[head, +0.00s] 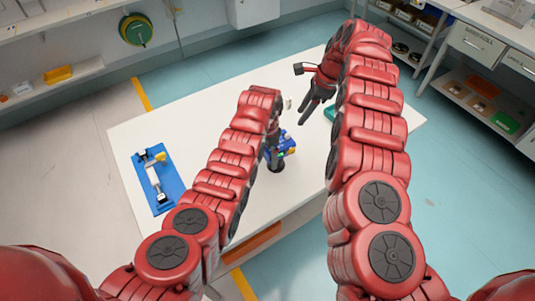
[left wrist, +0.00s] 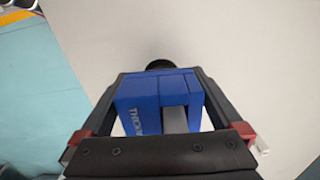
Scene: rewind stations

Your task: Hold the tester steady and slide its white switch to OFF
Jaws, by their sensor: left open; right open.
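I cannot make out the white switch. My right gripper (head: 318,100) is open and empty, above the table behind and to the right of the device.
A blue fixture (head: 146,188) with a metal part and yellow handle lies on the table's (head: 215,120) left. A green item (head: 330,113) is partly hidden by my right arm. A small pale object (head: 288,103) sits behind the device. The table's back left is clear.

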